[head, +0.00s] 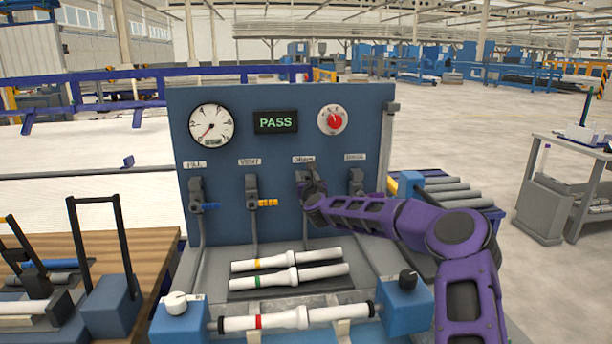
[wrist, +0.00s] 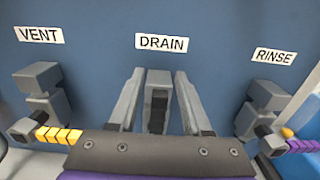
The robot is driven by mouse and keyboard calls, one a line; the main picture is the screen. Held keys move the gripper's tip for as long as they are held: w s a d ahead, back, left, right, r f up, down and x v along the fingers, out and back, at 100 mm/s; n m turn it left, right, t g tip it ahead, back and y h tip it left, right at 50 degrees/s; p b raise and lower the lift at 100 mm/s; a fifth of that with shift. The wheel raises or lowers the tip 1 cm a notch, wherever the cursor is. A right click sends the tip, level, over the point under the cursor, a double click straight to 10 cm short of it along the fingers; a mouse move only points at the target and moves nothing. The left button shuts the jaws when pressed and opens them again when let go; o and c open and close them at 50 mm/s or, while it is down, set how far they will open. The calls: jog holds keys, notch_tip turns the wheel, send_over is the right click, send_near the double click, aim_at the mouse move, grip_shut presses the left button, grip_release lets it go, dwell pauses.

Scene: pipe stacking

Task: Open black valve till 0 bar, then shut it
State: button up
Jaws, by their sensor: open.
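The DRAIN valve (wrist: 157,85) sits on the blue panel under its label, with a dark handle part (wrist: 158,110) facing the camera. My gripper (wrist: 157,100) is open, with one finger on each side of this valve. Whether the fingers touch it cannot be told. In the head view my gripper (head: 313,190) covers most of the valve. The display (head: 276,122) reads PASS in green.
The VENT valve (wrist: 40,90) with a yellow handle stands left of my gripper, and the RINSE valve (wrist: 262,105) stands right. A FILL valve (head: 197,195) has a blue handle. A red knob (head: 335,121) is above. White pipes (head: 292,277) lie below the panel.

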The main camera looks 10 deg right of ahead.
jog(key=shift+w, duration=0.25)
jog(key=shift+c, duration=0.3)
grip_shut()
dwell(1.0)
